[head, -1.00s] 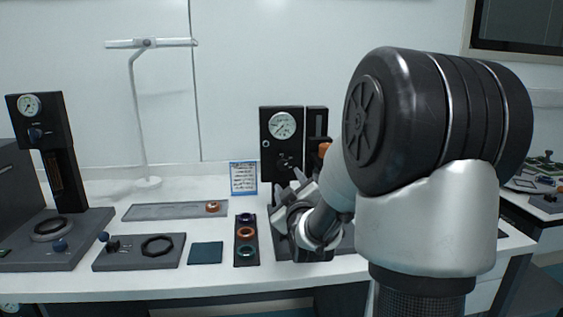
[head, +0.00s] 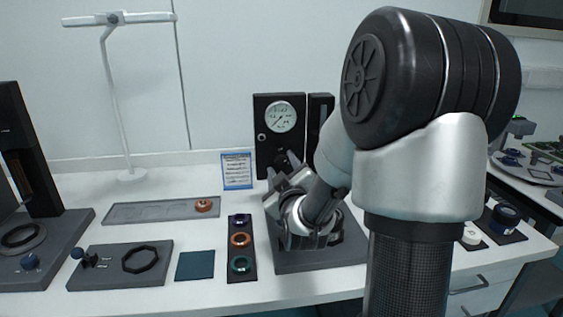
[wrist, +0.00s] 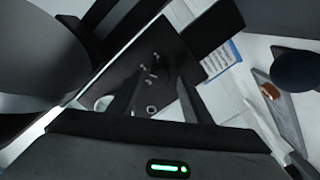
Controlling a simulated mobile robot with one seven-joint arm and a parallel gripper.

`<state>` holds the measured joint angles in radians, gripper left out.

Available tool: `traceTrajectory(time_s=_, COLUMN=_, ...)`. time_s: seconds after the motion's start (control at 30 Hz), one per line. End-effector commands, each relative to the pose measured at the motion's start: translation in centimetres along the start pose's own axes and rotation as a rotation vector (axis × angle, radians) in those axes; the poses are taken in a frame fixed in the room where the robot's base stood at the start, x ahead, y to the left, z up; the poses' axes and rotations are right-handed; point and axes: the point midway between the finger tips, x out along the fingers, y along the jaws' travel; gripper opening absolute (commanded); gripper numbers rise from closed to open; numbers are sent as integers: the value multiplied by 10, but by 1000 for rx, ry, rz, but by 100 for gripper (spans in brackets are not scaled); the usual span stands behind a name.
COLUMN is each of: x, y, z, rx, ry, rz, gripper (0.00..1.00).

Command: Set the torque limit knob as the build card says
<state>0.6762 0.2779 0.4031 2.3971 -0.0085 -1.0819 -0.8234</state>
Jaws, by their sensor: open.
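A black upright panel (head: 264,142) with a round white gauge (head: 281,116) stands at the back of the table. The build card (head: 237,171), white with a blue border, stands left of it; its text is too small to read. The card also shows in the wrist view (wrist: 220,61). My gripper (head: 284,168) is open in front of the panel's lower part and hides the controls there.
A narrow tray with coloured rings (head: 240,240), a teal mat (head: 195,266) and a grey plate with a black octagonal ring (head: 146,258) lie left of my arm. A long grey tray (head: 150,211) lies behind them. A lamp stand (head: 118,110) rises at the back left.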

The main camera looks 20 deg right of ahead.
Motion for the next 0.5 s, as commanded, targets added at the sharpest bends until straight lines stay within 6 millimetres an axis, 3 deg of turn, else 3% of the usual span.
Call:
traceTrajectory(time_s=0.27, x=0, y=0, z=0, rx=0, ry=0, rz=0, gripper=45)
traceTrajectory(time_s=0.5, x=0, y=0, z=0, rx=0, ry=0, rz=0, gripper=4)
